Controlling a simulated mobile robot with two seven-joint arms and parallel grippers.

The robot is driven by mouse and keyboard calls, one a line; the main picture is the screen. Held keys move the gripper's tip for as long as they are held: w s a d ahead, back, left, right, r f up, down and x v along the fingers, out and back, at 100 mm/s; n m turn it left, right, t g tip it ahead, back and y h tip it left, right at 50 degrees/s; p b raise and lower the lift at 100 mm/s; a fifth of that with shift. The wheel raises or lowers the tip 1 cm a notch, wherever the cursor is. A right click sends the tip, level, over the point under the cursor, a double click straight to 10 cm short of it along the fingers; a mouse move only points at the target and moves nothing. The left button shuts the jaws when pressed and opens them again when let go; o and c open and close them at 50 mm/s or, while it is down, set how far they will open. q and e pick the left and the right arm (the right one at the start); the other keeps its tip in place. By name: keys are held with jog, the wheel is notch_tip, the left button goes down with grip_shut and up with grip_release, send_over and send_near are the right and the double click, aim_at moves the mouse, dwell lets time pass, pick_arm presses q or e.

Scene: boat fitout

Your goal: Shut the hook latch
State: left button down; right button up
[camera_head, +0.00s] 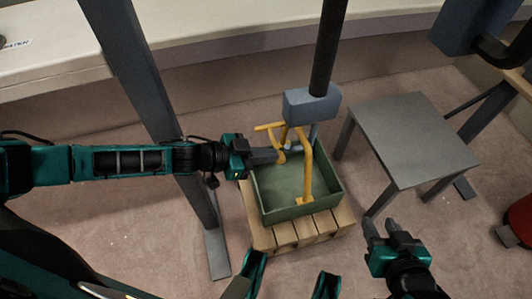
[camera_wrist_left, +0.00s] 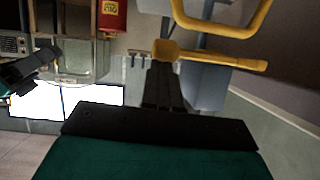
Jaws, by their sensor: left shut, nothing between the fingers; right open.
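The latch has a grey-blue block (camera_head: 312,106) on a dark upright pole, with a yellow handle bar (camera_head: 268,127) and a curved yellow hook piece below it. A yellow bent bar (camera_head: 307,165) comes down in front, over the green tray. My left gripper (camera_head: 276,156) is shut and empty, its tips close to the yellow hook piece. In the left wrist view the shut fingers (camera_wrist_left: 162,88) point at the yellow bar (camera_wrist_left: 210,56); I cannot tell if they touch. A yellow loop (camera_wrist_left: 225,28) shows above it. My right gripper (camera_head: 382,230) is open and empty, away from the latch.
The green tray (camera_head: 268,205) stands on a wooden slatted pallet (camera_head: 300,232) below the latch. A grey table (camera_head: 412,135) stands to the right. A grey post (camera_head: 145,85) rises behind my left arm. A red object (camera_head: 522,220) is at the right edge. Carpet is clear between.

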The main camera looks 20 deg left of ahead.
pick_arm(q)
jog(key=shift+s+a+f, duration=0.1)
jog(key=shift+f, duration=0.5)
pick_arm(e)
jog(key=shift+f, duration=0.1)
pick_arm(q)
jog(key=shift+f, duration=0.3)
notch_tip(320, 180, down, 9)
jog(key=w+d+b, duration=0.1)
jog(key=d+b, duration=0.1)
jog(key=shift+w+d+b, duration=0.35)
jog(key=shift+w+b, duration=0.05)
pick_arm(e)
jog(key=shift+s+a+f, duration=0.15)
jog(key=shift+a+f, duration=0.2)
jog(key=shift+f, duration=0.15)
jog(key=shift+d+f, duration=0.1)
jog(key=shift+f, duration=0.05)
dwell(0.8)
pick_arm(q)
jog(key=shift+a+r, duration=0.1)
